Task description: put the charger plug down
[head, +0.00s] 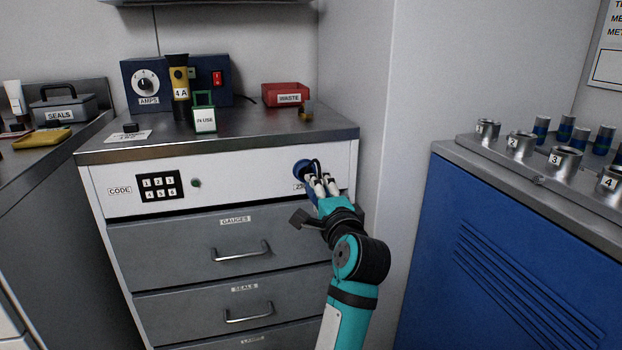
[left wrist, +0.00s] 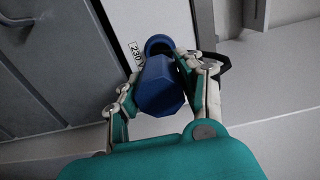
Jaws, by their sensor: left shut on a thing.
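The blue charger plug (left wrist: 160,88) is between the fingers of my left gripper (left wrist: 160,95), which is shut on it. In the head view, my left gripper (head: 321,184) is at the upper right of the white cabinet front, and its fingers hide most of the plug. A round blue socket (head: 302,169) is set in this white panel by a label partly reading 230. In the left wrist view, the socket (left wrist: 158,44) shows just beyond the plug. I cannot tell whether the plug touches it. My right gripper is not in view.
The cabinet top (head: 240,137) holds a blue AMPS box (head: 135,97), a yellow-and-black 4 A device (head: 180,95), a green-framed IN USE sign (head: 204,118) and a red WASTE tray (head: 285,95). Its front right part is bare. A blue cabinet (head: 500,255) stands to the right.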

